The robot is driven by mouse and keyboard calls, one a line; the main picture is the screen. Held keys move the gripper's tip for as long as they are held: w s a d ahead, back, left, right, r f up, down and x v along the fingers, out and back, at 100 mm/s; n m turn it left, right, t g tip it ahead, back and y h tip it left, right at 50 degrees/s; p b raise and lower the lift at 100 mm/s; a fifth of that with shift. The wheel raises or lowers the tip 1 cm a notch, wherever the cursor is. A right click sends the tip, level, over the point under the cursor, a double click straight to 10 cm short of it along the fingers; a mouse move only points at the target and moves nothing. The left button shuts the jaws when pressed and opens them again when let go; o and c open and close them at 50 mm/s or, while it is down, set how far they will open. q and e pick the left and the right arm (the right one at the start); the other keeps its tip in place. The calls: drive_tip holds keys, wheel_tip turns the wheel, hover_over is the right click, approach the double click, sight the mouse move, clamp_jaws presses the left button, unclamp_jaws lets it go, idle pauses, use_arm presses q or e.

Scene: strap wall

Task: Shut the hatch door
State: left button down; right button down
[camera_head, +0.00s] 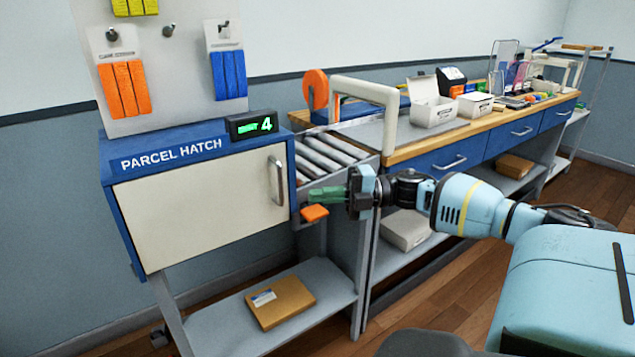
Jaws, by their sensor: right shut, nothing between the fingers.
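The hatch door (200,205) is a cream panel with a grey vertical handle (277,181) near its right edge. It sits across the front of the blue parcel hatch box (215,139) and looks flush with it; a small gap cannot be ruled out. My right gripper (328,193) has green fingers, is shut and empty, and points left. It is just right of the door's right edge, in front of the rollers, apart from the handle. An orange tab (314,213) shows just below its fingers. My left gripper is not in view.
A green-lit display (251,124) stands on the box. A roller conveyor (330,155) and a workbench (440,148) with bins extend right. A parcel (280,302) lies on the lower shelf (225,325). Straps hang on the board above. The space before the door is clear.

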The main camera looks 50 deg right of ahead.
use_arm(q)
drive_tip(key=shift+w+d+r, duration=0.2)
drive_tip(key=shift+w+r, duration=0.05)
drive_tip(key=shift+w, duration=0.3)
use_arm(e)
drive_tip(key=s+d, duration=0.3)
drive_tip(key=d, duration=0.4)
drive_tip(key=shift+s+d+f, duration=0.25)
drive_tip(key=shift+s+d, duration=0.05)
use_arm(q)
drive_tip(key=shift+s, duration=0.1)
